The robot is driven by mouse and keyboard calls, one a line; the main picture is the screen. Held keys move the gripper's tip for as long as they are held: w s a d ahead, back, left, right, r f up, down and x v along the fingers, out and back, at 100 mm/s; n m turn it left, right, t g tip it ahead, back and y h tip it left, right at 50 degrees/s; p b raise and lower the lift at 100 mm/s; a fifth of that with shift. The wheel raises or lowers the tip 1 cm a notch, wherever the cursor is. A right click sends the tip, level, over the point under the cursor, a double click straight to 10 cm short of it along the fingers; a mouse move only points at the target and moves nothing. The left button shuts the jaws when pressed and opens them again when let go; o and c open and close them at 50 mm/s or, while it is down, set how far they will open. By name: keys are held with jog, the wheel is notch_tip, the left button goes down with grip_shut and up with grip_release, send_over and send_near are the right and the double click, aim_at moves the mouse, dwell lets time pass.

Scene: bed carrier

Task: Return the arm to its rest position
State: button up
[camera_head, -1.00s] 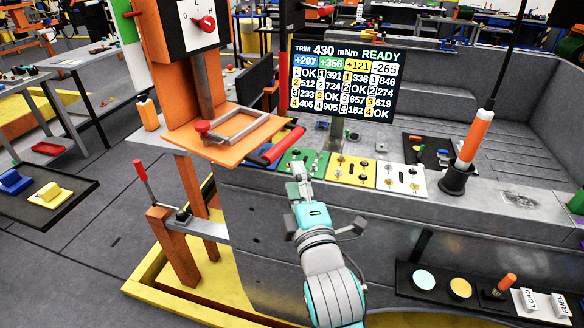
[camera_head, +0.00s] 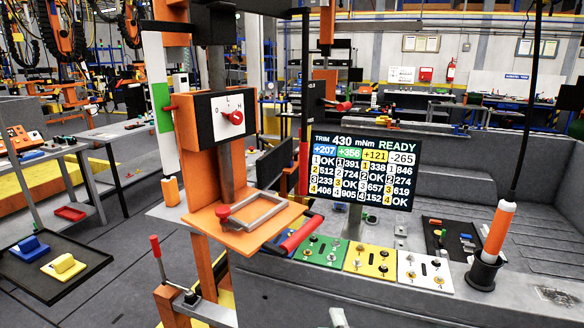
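Only a small pale grey tip of my gripper (camera_head: 338,318) shows at the bottom edge of the head view. It is in front of the carrier's grey side wall (camera_head: 290,300), below the yellow switch panel (camera_head: 371,262). The rest of my arm is out of view. Whether the fingers are open or shut does not show, and no held object is visible.
An orange stand with an orange shelf (camera_head: 240,238) and a red-handled bar (camera_head: 301,233) rises left of centre. A readout screen (camera_head: 362,170) stands behind green, yellow and white switch panels. An orange-topped post (camera_head: 497,230) stands at the right.

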jog(key=s+d+f+m+g+h, duration=0.1)
jog(key=s+d+f+m, duration=0.3)
jog(key=s+f, duration=0.4)
jog(key=s+d+f+m+g, duration=0.1)
jog(key=s+d+f+m, duration=0.2)
jog(key=s+f, duration=0.5)
jog(key=s+d+m+g+h, duration=0.1)
jog(key=s+d+m, duration=0.3)
jog(key=s, duration=1.8)
jog(key=m+h, duration=0.1)
jog(key=m, duration=0.3)
jog(key=shift+s+r+m+g, duration=0.25)
jog(key=shift+m+g, duration=0.15)
